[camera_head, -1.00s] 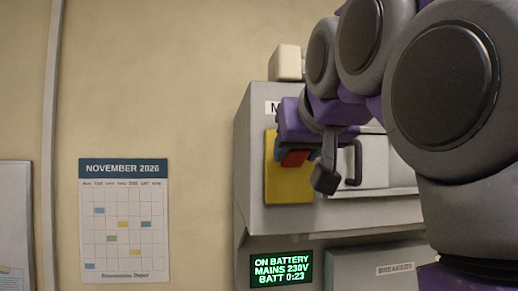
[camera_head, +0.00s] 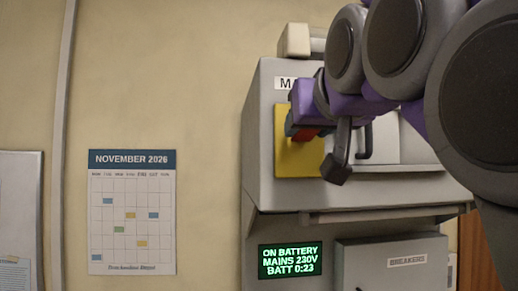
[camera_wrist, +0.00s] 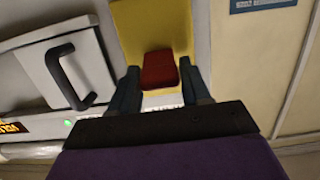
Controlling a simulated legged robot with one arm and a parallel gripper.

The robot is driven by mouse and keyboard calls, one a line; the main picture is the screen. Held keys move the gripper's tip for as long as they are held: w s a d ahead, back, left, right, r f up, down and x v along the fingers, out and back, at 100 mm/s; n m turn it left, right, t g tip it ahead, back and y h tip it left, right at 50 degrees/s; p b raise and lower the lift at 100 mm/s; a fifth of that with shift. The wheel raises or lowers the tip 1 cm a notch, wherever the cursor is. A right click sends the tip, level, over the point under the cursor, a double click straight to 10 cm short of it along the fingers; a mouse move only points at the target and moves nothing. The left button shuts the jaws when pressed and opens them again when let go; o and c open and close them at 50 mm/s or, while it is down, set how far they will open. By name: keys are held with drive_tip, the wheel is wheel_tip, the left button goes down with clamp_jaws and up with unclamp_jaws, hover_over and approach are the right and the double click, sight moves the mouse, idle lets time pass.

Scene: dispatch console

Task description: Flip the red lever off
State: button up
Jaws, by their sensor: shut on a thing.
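The red lever (camera_wrist: 160,70) stands out from a yellow plate (camera_wrist: 155,25) in the wrist view. My gripper (camera_wrist: 159,68) has one dark finger on each side of the lever and is shut on it. In the head view, my gripper (camera_head: 305,122) is in front of the upper part of the yellow plate (camera_head: 298,160). Only a small bit of the red lever (camera_head: 308,134) shows there; my gripper hides the rest.
A black handle (camera_head: 364,142) on a pale panel is right of the plate; it also shows in the wrist view (camera_wrist: 65,75). A calendar (camera_head: 132,212) hangs left on the wall.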

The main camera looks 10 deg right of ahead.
sight(303, 140)
drive_tip(key=shift+s+f+t+b, duration=0.2)
drive_tip(key=shift+f+t+b, duration=0.2)
drive_tip(key=shift+f+b, duration=0.35)
drive_tip(key=shift+c, duration=0.6)
wheel_tip(303, 140, down, 2)
drive_tip(key=t+b, duration=0.4)
drive_tip(key=b, duration=0.5)
drive_tip(key=shift+s, duration=0.1)
drive_tip(key=t+b, duration=0.1)
drive_tip(key=b, duration=0.2)
drive_tip(key=shift+f+t, duration=0.4)
drive_tip(key=t+b, duration=0.2)
drive_tip(key=b, duration=0.1)
drive_tip(key=shift+w+f+t+b, duration=0.3)
drive_tip(key=shift+t+b, duration=0.05)
drive_tip(key=shift+t, duration=0.05)
drive_tip(key=o, duration=0.7)
drive_tip(key=shift+c, duration=0.2)
drive_tip(key=o, duration=0.3)
drive_tip(key=shift+s+r, duration=0.1)
drive_tip(key=shift+s, duration=0.1)
drive_tip(key=shift+o, duration=0.6)
drive_tip(key=shift+w, duration=0.2)
